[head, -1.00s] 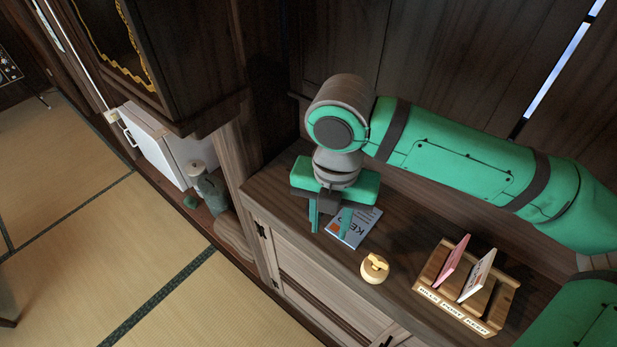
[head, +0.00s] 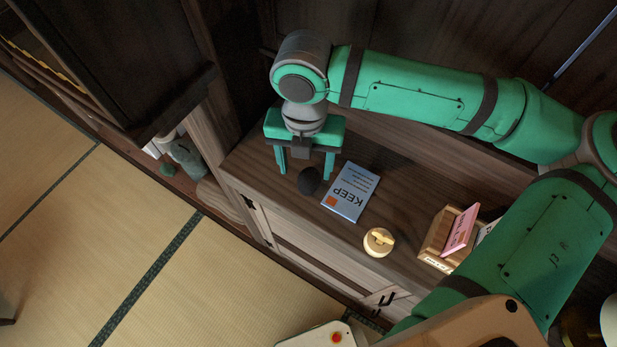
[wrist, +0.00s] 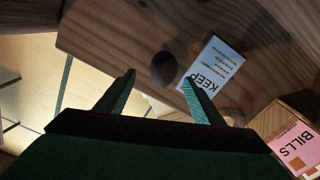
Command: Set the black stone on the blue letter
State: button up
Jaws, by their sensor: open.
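The black stone (head: 309,181) is a dark rounded lump beside the left edge of the blue letter (head: 345,203), which lies flat on the wooden cabinet top and reads KEEP. In the wrist view the stone (wrist: 164,69) shows just beyond the fingertips, with a narrow strip of wood between it and the letter (wrist: 218,60). My gripper (head: 305,175) is open, pointing down, its two green fingers apart with the stone between or just below them. The right finger is close to the letter's edge. I cannot tell whether the fingers touch the stone.
A wooden letter rack (head: 434,243) holding a pink BILLS letter (head: 460,230) is further right, partly hidden by my arm. Tatami floor (head: 150,230) lies left.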

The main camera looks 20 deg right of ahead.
aim_at(309, 177)
jog(key=f, duration=0.5)
jog(key=shift+s+d, duration=0.1)
jog(key=shift+d, duration=0.3)
jog(key=c, duration=1.3)
jog(key=shift+r, duration=0.15)
